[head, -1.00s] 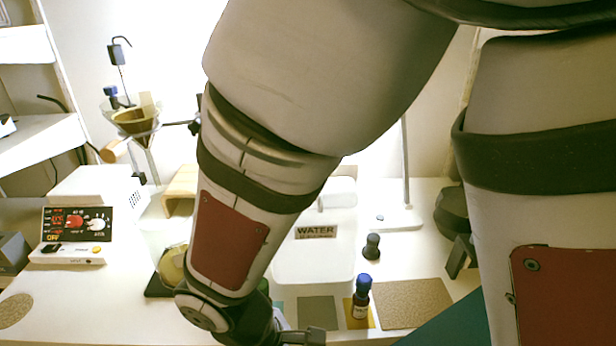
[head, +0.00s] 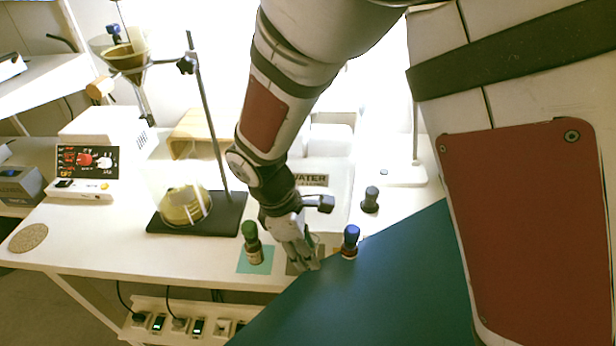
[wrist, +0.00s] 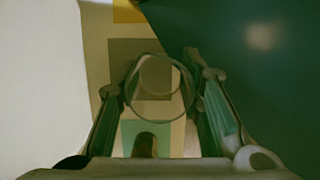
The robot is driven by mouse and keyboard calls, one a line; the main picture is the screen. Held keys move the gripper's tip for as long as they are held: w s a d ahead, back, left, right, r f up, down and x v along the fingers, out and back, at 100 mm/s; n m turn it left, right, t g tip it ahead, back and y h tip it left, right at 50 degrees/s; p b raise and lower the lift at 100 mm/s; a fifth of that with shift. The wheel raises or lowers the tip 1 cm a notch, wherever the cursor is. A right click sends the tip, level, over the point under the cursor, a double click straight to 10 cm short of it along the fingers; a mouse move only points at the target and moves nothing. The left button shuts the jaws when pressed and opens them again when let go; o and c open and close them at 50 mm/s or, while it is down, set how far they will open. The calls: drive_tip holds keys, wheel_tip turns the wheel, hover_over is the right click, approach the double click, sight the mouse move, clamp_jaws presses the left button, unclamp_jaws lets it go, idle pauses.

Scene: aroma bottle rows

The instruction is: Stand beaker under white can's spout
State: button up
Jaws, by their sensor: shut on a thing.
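My gripper (head: 304,248) reaches down at the table's front, above the grey mat and before the white can. In the wrist view, my gripper (wrist: 160,100) is shut on a clear round beaker (wrist: 133,75), seen from above between its fingers. Mats show through the glass; whether its base touches anything is unclear. In the head view the beaker is hard to make out among the fingers. The white can (head: 335,205), labelled WATER, stands behind my gripper, partly covered by my arm.
A green-capped bottle (head: 252,243) stands left of my gripper on a teal mat (head: 244,266). A blue-capped bottle (head: 350,242) stands close on the right. A stand (head: 238,218) with a funnel and a yellow-filled vessel (head: 185,205) is farther left. Clear table lies at front left.

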drive_tip(key=shift+w+f, duration=0.1)
drive_tip(key=shift+w, duration=0.85)
drive_tip(key=shift+w+f+b, duration=0.2)
drive_tip(key=shift+f+b, duration=0.05)
drive_tip(key=shift+f, duration=0.65)
drive_tip(key=shift+w+f+b, duration=0.15)
drive_tip(key=shift+f+b, duration=0.05)
drive_tip(key=shift+f, duration=0.7)
drive_tip(key=shift+f, duration=0.1)
drive_tip(key=o, duration=1)
drive_tip(key=p+v, duration=0.1)
drive_tip(key=v, duration=0.7)
drive_tip(key=shift+f, duration=0.1)
